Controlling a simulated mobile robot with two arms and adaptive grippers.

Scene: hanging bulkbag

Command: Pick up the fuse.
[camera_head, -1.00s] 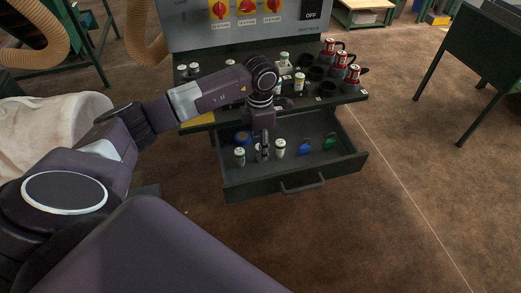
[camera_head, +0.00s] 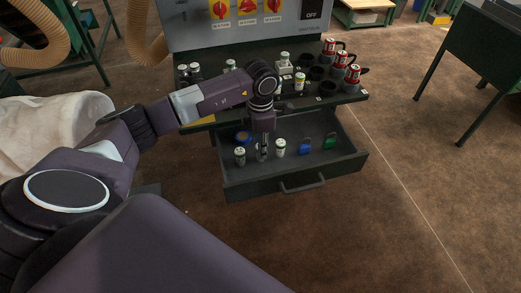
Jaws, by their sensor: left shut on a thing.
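My left gripper (camera_head: 262,153) points down into the open drawer (camera_head: 235,187) and is shut on a fuse, which its fingers mostly hide. Two white fuses stand upright in the drawer beside it: one fuse (camera_head: 239,156) to the left and another fuse (camera_head: 280,148) to the right, both apart from the fingers. The held fuse is low, near the drawer floor; I cannot tell whether it still touches it. My right gripper is not in view.
Above, a dark shelf (camera_head: 345,98) holds several fuses and red-and-silver parts (camera_head: 352,74). The drawer handle (camera_head: 303,184) faces the open floor.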

